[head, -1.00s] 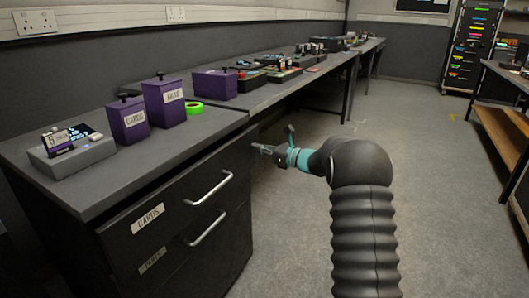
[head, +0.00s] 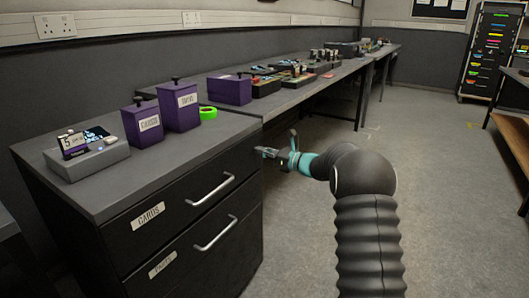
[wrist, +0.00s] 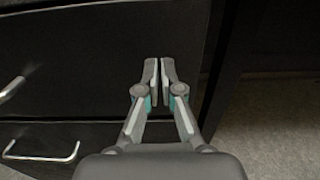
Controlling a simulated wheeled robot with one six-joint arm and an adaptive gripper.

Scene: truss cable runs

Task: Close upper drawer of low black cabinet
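The low black cabinet (head: 75,195) stands at the left in the head view, with a grey top. Its upper drawer (head: 170,205) has a silver bar handle and a "CARDS" label; its front looks flush, or nearly so, under the top's edge. The lower drawer (head: 185,262) looks shut. My gripper (head: 262,152) is shut and empty at the right end of the upper drawer's front. In the wrist view the fingertips (wrist: 161,70) lie together over the dark upper drawer front (wrist: 85,65), near its right edge. Contact cannot be told.
On the cabinet top are a grey device (head: 88,158), purple boxes (head: 180,107) and a green tape roll (head: 208,113). A long bench (head: 300,88) with trays runs behind. The grey floor (head: 440,190) at right is clear.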

